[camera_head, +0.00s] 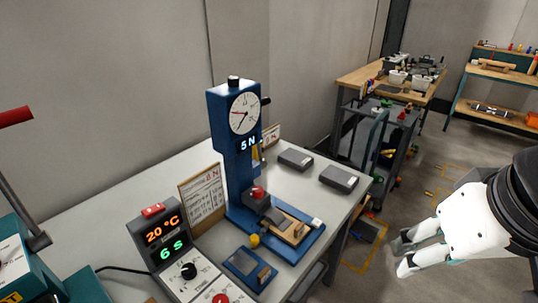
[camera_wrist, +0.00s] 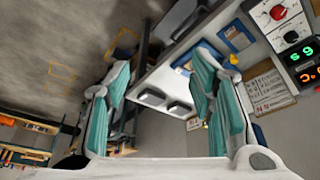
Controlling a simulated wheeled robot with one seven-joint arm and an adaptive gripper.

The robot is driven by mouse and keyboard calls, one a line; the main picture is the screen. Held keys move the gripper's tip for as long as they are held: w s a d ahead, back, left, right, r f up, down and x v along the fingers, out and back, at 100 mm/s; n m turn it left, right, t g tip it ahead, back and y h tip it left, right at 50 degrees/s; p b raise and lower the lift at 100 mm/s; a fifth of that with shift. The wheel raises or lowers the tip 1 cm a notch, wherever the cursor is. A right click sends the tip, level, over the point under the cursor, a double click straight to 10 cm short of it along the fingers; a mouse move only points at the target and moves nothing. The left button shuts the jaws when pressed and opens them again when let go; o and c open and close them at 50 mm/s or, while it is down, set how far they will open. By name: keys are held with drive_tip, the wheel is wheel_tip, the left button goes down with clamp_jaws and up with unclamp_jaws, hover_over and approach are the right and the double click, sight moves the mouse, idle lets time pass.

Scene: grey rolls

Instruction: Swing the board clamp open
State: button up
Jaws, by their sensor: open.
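A blue press stand (camera_head: 233,140) with a round dial and a "5 N" display stands on the white bench. On its blue base lie a tan board (camera_head: 291,228) and a dark block, under a red-topped part (camera_head: 258,193). In front of it is a small blue plate (camera_head: 247,268) with a yellow knob (camera_head: 254,240) near its back edge; I cannot tell which part is the board clamp. My gripper (camera_head: 402,257) is right of the bench, apart from everything, open and empty. In the wrist view its teal-padded fingers (camera_wrist: 165,62) are spread apart.
A control box (camera_head: 168,238) reading 20 °C and 6 s stands left of the press. Two dark grey blocks (camera_head: 295,159) (camera_head: 338,179) lie on the bench (camera_head: 170,185) behind it. A grey cart (camera_head: 391,137) and workbenches stand farther back.

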drive_tip(key=shift+c, duration=1.1)
drive_tip(key=m+g+y+p, duration=0.4)
drive_tip(key=m+g+p, duration=0.2)
drive_tip(key=m, duration=0.8)
hover_over(255, 237)
drive_tip(key=w+d, duration=0.2)
drive_tip(key=d, duration=0.3)
wheel_tip(255, 237, down, 14)
drive_tip(key=x, duration=0.7)
drive_tip(key=p+x, duration=0.1)
drive_tip(key=x, duration=0.5)
drive_tip(key=shift+w+a+f, duration=0.1)
drive_tip(key=shift+w+f, duration=0.05)
drive_tip(key=shift+f, duration=0.25)
